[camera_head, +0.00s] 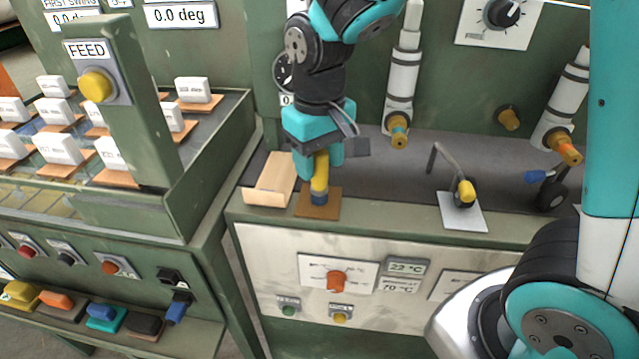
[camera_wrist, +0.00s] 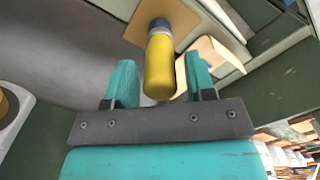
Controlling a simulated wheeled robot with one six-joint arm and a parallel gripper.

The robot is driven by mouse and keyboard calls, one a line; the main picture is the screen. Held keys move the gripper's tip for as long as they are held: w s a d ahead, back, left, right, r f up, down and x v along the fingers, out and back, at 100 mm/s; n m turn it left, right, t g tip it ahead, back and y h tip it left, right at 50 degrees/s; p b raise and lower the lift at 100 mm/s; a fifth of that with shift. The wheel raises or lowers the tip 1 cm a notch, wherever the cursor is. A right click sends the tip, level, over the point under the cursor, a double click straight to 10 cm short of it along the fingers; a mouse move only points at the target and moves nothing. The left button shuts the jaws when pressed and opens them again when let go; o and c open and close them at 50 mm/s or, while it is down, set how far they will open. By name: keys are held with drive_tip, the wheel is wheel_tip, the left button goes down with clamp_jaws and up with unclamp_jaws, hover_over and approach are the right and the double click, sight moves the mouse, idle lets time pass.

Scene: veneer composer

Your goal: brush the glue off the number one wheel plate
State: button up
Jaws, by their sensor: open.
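A brush-like tool with a yellow handle (camera_head: 320,180) and blue collar stands upright on a small brown square plate (camera_head: 327,211). Its handle also shows in the wrist view (camera_wrist: 163,72). My gripper (camera_head: 319,172) is open, pointing down, with its teal fingers on either side of the yellow handle. A gap shows beside the handle in the wrist view, between the fingers (camera_wrist: 160,62). A black wheel (camera_head: 464,190) with a bent grey lever and yellow part sits on a white plate (camera_head: 452,217) to the right. I see no number on it, and glue cannot be made out.
A pale open wooden tray (camera_head: 268,186) stands just left of the brown plate. White nozzles (camera_head: 402,85) hang ahead. Another wheel (camera_head: 551,194) with a blue part is farther right. The green FEED post (camera_head: 120,110) and rack stand left. The grey bench between tool and wheel is clear.

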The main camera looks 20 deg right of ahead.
drive_tip(key=c, duration=0.8)
drive_tip(key=shift+r+p, duration=2.85)
drive_tip(key=shift+r, duration=0.2)
